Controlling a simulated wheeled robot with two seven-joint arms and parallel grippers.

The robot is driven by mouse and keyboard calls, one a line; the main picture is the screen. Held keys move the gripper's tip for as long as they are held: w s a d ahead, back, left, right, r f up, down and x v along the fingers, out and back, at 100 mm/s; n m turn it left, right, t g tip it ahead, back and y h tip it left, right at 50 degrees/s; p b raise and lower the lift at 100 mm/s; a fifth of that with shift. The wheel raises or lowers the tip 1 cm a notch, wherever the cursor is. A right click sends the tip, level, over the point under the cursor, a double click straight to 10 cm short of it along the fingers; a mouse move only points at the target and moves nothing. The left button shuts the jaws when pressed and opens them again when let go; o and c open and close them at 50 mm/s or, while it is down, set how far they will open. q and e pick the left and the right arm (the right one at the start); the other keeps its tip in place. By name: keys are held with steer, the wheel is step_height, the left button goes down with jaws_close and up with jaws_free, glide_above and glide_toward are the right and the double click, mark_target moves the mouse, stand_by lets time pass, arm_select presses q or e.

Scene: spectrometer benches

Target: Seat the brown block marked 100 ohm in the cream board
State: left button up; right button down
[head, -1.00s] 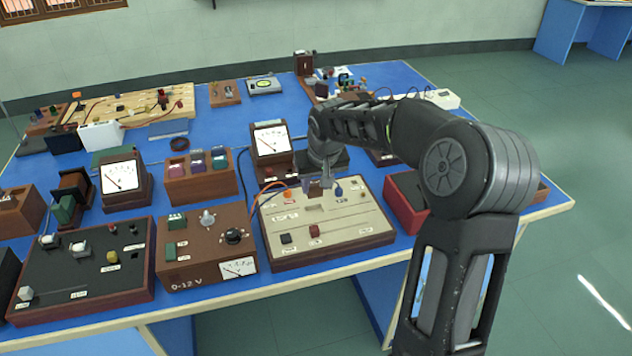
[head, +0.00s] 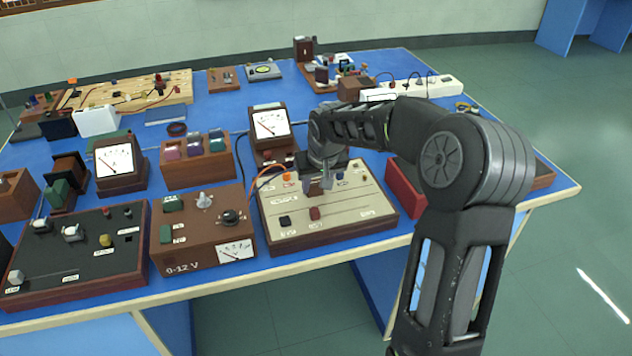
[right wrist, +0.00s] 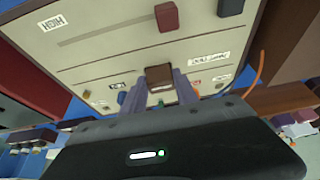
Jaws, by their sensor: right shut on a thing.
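The cream board (head: 360,207) lies in a brown wooden frame near the front edge of the blue bench. It also fills the upper part of the right wrist view (right wrist: 115,50). My right gripper (head: 318,187) is over the board's middle. In the right wrist view its two fingers (right wrist: 160,84) are shut on a small brown block (right wrist: 159,76). The block is at or just above the board's face; I cannot tell whether it touches or sits in a slot. Its marking is not readable. My left gripper is not in view.
On the board are a dark knob (head: 285,221), a red knob (head: 315,213) and an orange post (head: 287,177). A brown 0-12 V supply (head: 190,255) stands left, a red box (head: 406,189) right, and a meter (head: 270,130) behind.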

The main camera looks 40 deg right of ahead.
steer(key=shift+f, duration=0.15)
steer(key=c, duration=0.9)
jaws_free()
steer(key=shift+o, duration=0.2)
steer(key=v, duration=0.8)
steer(key=shift+b, duration=0.3)
steer(key=shift+f, duration=0.15)
